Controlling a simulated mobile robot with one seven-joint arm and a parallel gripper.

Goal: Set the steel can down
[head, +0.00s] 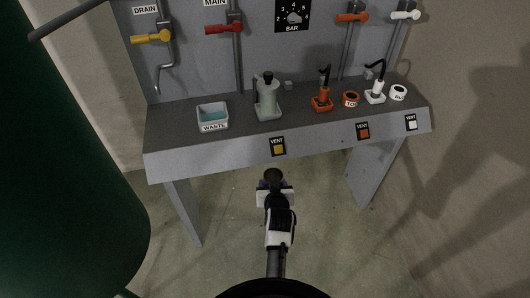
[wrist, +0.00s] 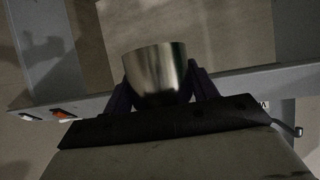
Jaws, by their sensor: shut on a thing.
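The steel can (wrist: 155,72) is a shiny metal cup shape between the two dark fingers of my gripper (wrist: 163,88) in the wrist view. The fingers are shut on it from both sides. In the head view my gripper (head: 274,187) is in front of the bench's front edge, over the floor. The can's dark round top (head: 273,174) shows at its tip. The can appears clear of the bench; its underside is hidden.
The grey bench (head: 185,143) holds a waste tray (head: 212,125), a grey-green bottle (head: 267,99), an orange pump (head: 322,98), a white pump (head: 376,92) and tape rolls. Gaps show between them. A green cylinder (head: 65,165) stands at the left. Valve levers line the back panel.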

